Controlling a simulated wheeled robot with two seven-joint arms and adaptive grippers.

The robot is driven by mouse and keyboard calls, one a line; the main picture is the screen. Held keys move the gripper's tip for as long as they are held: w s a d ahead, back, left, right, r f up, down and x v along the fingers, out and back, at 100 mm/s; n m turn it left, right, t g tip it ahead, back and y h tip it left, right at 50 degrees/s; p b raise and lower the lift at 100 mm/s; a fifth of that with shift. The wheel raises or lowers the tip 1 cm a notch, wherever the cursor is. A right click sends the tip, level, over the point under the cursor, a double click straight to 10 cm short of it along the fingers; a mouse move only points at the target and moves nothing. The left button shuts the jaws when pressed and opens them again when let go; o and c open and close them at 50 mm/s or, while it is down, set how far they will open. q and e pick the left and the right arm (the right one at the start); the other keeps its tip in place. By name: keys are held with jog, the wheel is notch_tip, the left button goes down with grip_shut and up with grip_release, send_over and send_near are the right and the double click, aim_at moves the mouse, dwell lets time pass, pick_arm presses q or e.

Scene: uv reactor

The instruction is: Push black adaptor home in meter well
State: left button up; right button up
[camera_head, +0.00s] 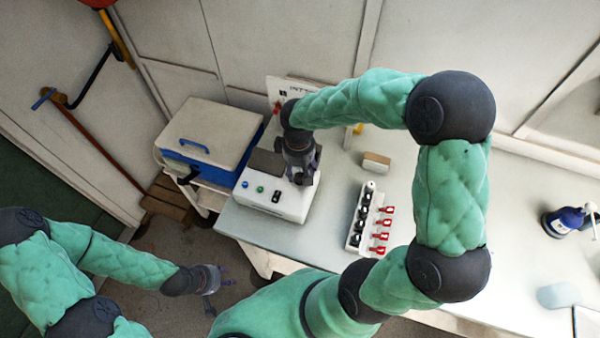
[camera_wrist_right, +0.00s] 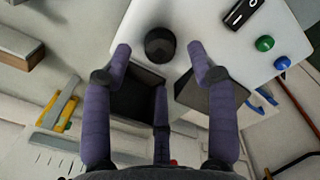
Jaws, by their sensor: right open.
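The white meter (camera_head: 281,204) stands on the bench, with buttons on its front and a dark grey panel on top. In the right wrist view its white top (camera_wrist_right: 228,60) shows a round black adaptor (camera_wrist_right: 160,44) standing at the meter well; how deep it sits I cannot tell. My right gripper (camera_head: 300,174) is over the meter and hides the well in the head view. Its purple fingers (camera_wrist_right: 158,55) are spread on either side of the adaptor, with visible gaps. My left gripper (camera_head: 217,283) hangs empty, fingers apart, off the bench's front left.
A white rack (camera_head: 355,240) with several black pieces and red pieces stands right of the meter. A small tan block (camera_head: 376,162) is behind it.

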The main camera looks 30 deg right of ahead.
aim_at(299, 177)
notch_tip(299, 177, up, 8)
jog(key=shift+a, duration=0.15)
jog(key=shift+r, duration=0.1)
dwell(0.5)
